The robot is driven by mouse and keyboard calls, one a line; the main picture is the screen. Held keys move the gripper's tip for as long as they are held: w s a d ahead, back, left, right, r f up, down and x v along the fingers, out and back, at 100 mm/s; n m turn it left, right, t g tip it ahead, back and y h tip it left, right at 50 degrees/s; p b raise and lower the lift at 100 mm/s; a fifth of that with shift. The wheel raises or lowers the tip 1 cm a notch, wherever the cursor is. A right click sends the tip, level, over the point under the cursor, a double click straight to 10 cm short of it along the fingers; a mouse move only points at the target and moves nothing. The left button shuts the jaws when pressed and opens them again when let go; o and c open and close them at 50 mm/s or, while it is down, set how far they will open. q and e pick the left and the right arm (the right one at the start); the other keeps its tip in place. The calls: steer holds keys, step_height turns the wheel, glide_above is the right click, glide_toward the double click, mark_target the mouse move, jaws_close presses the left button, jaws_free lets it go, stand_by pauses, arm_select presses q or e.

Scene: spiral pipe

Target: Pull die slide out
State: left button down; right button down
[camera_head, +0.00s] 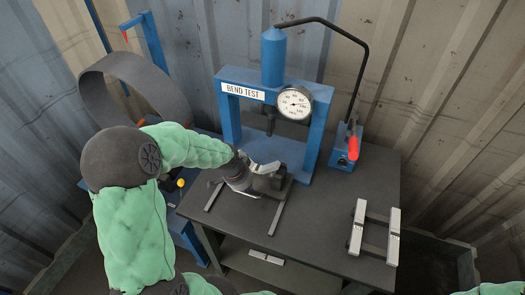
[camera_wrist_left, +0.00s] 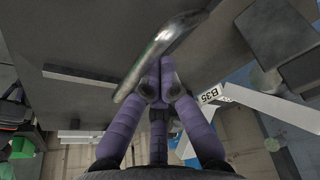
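The blue press (camera_head: 228,78) marked BEND TEST stands on the dark table (camera_head: 330,235). At its front foot is the dark die slide (camera_head: 270,182), between two thin rails (camera_head: 281,208) that run toward the front. My left gripper (camera_head: 250,180) is at the slide's front, partly hidden by its own wrist. In the left wrist view, purple fingers (camera_wrist_left: 160,90) close together at a curved shiny metal handle (camera_wrist_left: 165,48) and appear shut on it. My right gripper is not in view; only part of my green right arm shows at the bottom right.
A frame with two pale bars (camera_head: 392,236) lies on the table's right side. A blue box with a red-handled lever (camera_head: 343,163) stands right of the press. A large dark ring (camera_head: 150,75) is at the left. The table's front middle is bare.

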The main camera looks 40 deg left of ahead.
arm_select(q)
steer(key=shift+s+d, duration=0.25)
steer(key=shift+s, duration=0.6)
steer(key=shift+s+d, duration=0.3)
steer(key=shift+s, duration=0.55)
steer(key=shift+s+d, duration=0.25)
steer(key=shift+s, duration=0.6)
step_height(320, 180, up, 7)
steer(key=w+p, duration=0.1)
steer(key=p, duration=0.4)
steer(key=shift+w+a, duration=0.15)
steer(key=shift+a, duration=0.05)
